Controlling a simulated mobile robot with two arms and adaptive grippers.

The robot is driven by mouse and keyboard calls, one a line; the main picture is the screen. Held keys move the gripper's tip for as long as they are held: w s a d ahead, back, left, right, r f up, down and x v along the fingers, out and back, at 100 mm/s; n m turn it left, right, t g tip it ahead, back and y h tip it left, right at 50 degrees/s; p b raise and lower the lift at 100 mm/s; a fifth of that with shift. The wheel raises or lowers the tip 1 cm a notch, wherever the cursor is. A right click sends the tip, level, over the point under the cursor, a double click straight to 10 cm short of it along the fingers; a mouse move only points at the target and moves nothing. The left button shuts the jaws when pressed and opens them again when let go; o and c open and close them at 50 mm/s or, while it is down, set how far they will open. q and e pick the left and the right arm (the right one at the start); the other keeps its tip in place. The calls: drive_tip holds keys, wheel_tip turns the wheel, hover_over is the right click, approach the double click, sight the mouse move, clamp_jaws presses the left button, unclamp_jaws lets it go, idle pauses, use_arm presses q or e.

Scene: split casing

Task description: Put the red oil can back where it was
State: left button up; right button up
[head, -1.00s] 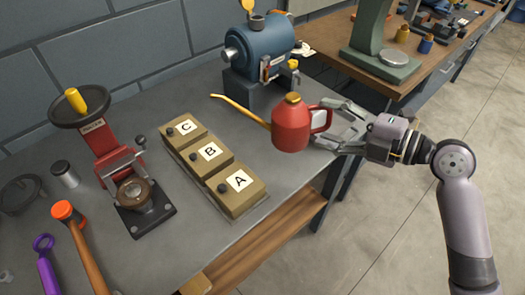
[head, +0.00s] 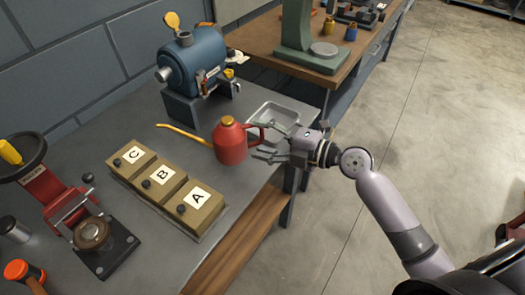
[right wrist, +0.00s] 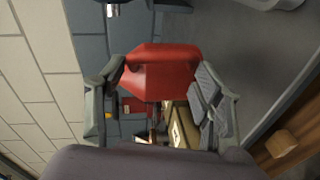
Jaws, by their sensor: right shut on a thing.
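The red oil can (head: 231,143) has a yellow cap and a long yellow spout that points left. It shows upright in the head view, over the right part of the grey bench, between the lettered boxes and a metal tray. My right gripper (head: 264,143) comes from the right and is shut on the can at its handle side. In the right wrist view the can (right wrist: 162,70) shows between the two fingers. I cannot tell whether its base touches the bench. My left gripper is not in view.
Tan boxes marked C, B and A (head: 163,184) stand left of the can. The blue motor-like machine (head: 192,66) is behind it. The shallow metal tray (head: 288,111) lies behind the gripper. A red press (head: 45,188) stands at left. The bench edge is close in front.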

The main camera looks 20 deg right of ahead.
wheel_tip(320, 180, down, 5)
drive_tip(key=shift+r, duration=0.1)
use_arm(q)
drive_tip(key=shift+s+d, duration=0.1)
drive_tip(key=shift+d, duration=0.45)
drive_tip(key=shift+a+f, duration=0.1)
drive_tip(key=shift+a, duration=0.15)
use_arm(e)
drive_tip(key=o, duration=1.3)
drive_tip(key=shift+f, duration=0.2)
